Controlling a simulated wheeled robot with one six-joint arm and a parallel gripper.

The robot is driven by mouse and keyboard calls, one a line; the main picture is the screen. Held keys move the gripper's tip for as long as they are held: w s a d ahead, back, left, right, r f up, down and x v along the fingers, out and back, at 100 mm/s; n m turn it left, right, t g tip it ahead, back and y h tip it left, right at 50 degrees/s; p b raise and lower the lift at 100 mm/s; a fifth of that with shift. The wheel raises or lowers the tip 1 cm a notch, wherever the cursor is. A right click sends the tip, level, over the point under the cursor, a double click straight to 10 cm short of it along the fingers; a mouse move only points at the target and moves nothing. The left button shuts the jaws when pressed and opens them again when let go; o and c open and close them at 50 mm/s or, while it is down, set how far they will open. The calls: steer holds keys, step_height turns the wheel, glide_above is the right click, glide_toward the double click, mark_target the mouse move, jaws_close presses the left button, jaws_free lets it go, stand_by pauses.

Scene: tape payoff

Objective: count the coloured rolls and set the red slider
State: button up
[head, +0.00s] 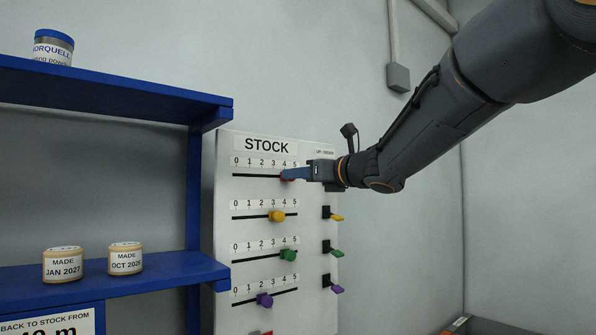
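The white STOCK board (222,230) hangs on the wall with rows numbered 0 to 5. The red slider (286,176) in the top row stands near 4 to 5, partly covered by my gripper (293,174). The yellow slider (277,216) is near 3 to 4, the green slider (289,255) near 4 to 5, the purple slider (265,299) near 2 to 3. No coloured rolls show; two beige ones (62,265) (126,258) carry MADE date labels.
Blue shelving (150,272) stands left of the board, with a jar (53,47) on its upper shelf. Small yellow (337,217), green (337,253) and purple (337,289) levers line the board's right side.

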steer(key=shift+x, duration=0.9)
